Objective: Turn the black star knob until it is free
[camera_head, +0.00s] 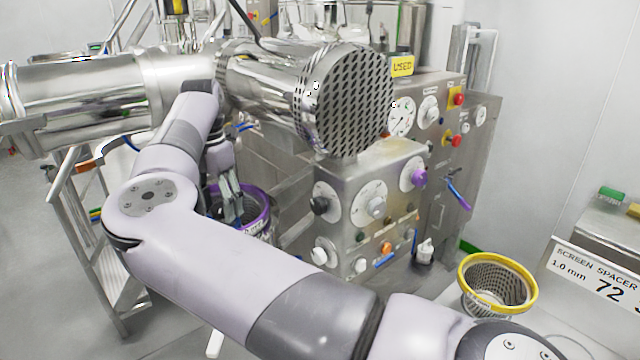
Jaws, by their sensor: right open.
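I cannot make out a black star knob for certain. A small dark knob (319,205) sits on a round white dial at the left of the steel control panel (350,172), but its shape is too small to tell. My right gripper (230,203) points down, with its fingers open over a purple-rimmed basket (264,216), below the steel machine pipe. It is left of the panel and apart from the dark knob. My right arm hides part of the gripper and the area under the pipe. My left gripper is not in view.
A steel cylinder with a perforated end (345,100) juts out above the panel. A yellow-rimmed basket (468,297) stands at the lower right beside a "SCREEN SPACER" sign (598,275). Metal steps (98,235) with rails stand at the left.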

